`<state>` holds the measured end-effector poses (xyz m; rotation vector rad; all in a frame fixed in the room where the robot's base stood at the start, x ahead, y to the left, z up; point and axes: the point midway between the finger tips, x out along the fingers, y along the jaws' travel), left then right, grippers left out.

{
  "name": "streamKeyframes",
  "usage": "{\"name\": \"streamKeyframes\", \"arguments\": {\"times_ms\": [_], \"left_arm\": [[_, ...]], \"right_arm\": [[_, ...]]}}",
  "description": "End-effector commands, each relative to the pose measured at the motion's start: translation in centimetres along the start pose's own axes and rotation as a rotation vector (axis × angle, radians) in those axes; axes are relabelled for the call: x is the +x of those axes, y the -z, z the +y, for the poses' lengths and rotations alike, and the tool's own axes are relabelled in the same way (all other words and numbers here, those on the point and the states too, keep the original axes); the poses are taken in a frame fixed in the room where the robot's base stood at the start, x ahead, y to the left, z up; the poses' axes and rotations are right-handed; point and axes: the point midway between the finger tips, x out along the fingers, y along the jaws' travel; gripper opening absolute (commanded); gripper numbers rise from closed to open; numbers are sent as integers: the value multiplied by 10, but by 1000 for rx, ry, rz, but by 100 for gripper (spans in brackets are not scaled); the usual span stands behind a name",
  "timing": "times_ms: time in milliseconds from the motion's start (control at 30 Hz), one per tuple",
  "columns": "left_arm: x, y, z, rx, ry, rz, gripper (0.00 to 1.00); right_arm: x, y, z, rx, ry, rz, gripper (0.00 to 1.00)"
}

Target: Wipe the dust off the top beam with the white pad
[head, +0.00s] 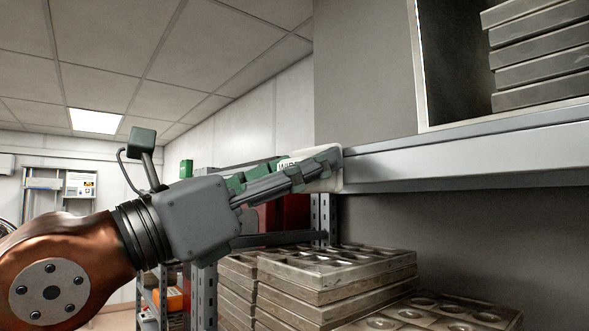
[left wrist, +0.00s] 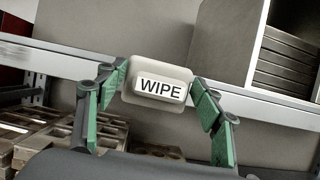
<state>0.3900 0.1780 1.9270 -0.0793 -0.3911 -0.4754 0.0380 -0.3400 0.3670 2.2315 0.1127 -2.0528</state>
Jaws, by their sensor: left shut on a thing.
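The white pad (left wrist: 157,98), with a plate reading "WIPE", is in my left gripper (left wrist: 158,85), which is shut on it. In the head view the gripper (head: 310,170) reaches in from the left, and the pad (head: 333,172) shows at its fingertips, partly hidden by the fingers. The pad is at the left end of the visible front of the grey top beam (head: 470,155). It looks to touch the beam, but I cannot be sure. The beam also runs behind the pad in the left wrist view (left wrist: 270,108). I cannot make out dust on it. My right gripper is not in view.
Stacked mould trays (head: 335,290) stand on a level below the beam. Above it, a pale-edged compartment (head: 420,65) holds stacked grey slabs (head: 540,60). Left of the trays stands a metal rack with an orange item (head: 172,299). The beam front to the right is clear.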

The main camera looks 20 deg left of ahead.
Motion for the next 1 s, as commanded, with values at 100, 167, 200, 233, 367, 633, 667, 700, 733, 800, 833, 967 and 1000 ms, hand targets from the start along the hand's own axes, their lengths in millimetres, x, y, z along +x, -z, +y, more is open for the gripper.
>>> {"name": "streamKeyframes", "arguments": {"times_ms": [100, 167, 200, 233, 367, 633, 667, 700, 733, 800, 833, 967, 1000], "left_arm": [[1, 0, 10, -4, -2, 1, 42], [1, 0, 15, -3, -2, 2, 42], [1, 0, 18, -3, -2, 2, 42], [1, 0, 21, -4, -2, 1, 42], [1, 0, 32, -2, -2, 1, 42], [1, 1, 41, -2, -2, 2, 42], [1, 1, 43, -2, -2, 2, 42], [1, 1, 46, -3, -2, 2, 42], [1, 1, 49, -3, -2, 2, 42], [1, 1, 54, -4, -2, 2, 42], [1, 1, 57, -4, -2, 2, 42], [1, 0, 68, -4, -2, 2, 42], [1, 1, 70, -3, -1, 2, 42]], "right_arm": [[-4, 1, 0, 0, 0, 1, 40], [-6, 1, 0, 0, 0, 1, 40], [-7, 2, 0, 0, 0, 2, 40], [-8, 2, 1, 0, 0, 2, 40], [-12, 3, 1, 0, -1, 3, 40], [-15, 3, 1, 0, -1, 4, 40], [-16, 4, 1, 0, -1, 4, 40], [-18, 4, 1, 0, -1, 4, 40], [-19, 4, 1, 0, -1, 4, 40], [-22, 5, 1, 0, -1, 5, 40], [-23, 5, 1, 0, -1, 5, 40], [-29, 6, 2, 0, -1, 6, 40], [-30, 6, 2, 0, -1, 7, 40]]}}
